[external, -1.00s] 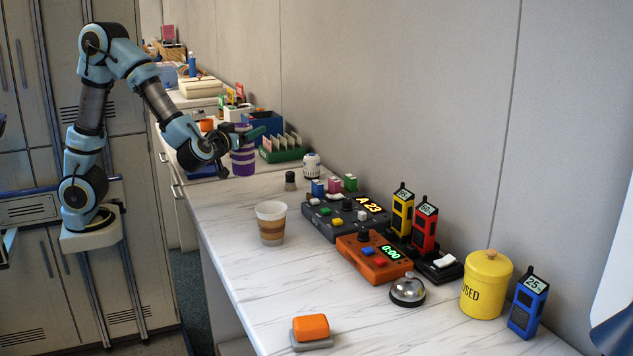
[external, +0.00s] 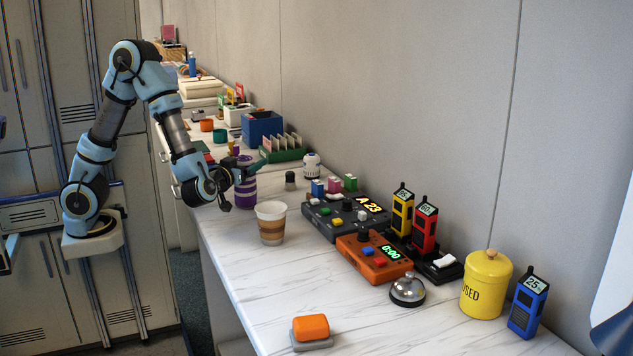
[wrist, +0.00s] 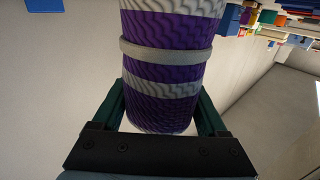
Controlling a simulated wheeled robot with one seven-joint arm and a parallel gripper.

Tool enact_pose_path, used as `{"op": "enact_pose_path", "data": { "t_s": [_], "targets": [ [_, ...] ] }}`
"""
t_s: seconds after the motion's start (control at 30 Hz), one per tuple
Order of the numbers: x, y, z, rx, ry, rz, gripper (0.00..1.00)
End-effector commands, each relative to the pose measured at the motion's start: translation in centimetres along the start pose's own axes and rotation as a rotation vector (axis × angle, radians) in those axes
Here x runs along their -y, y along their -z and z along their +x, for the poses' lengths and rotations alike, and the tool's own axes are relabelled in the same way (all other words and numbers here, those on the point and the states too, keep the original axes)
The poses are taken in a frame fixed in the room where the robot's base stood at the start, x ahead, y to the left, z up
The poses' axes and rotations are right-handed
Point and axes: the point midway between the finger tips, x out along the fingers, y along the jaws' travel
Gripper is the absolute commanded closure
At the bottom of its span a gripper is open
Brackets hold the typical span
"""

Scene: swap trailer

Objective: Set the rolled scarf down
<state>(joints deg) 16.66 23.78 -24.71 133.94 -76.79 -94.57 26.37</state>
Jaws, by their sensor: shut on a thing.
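The rolled scarf (external: 247,190) is purple with pale grey bands and stands upright, left of the middle in the external view. My gripper (external: 246,173) is shut on it, with one finger on each side. In the wrist view the scarf (wrist: 172,60) fills the upper middle between my dark green fingers (wrist: 163,100). A pale grey ring goes round it. The scarf's foot is near the white marble counter (external: 300,300). I cannot tell whether it touches.
A green card tray (external: 282,150) lies behind. The counter's front left part is clear.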

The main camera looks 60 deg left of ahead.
Motion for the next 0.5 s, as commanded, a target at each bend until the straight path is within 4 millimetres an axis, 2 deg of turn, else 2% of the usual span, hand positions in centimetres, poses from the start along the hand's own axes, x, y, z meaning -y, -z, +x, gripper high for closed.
{"op": "enact_pose_path", "data": {
  "t_s": [0.07, 0.1, 0.3, 0.5],
  "targets": [
    [-0.01, -0.36, -0.01, 0.000, 0.000, 0.000, 1.00],
    [0.00, -0.32, 0.01, 0.000, 0.000, 0.000, 0.22],
    [0.00, -0.26, 0.01, 0.000, 0.000, 0.000, 0.00],
    [0.00, -0.24, 0.01, 0.000, 0.000, 0.000, 0.00]
  ]
}}
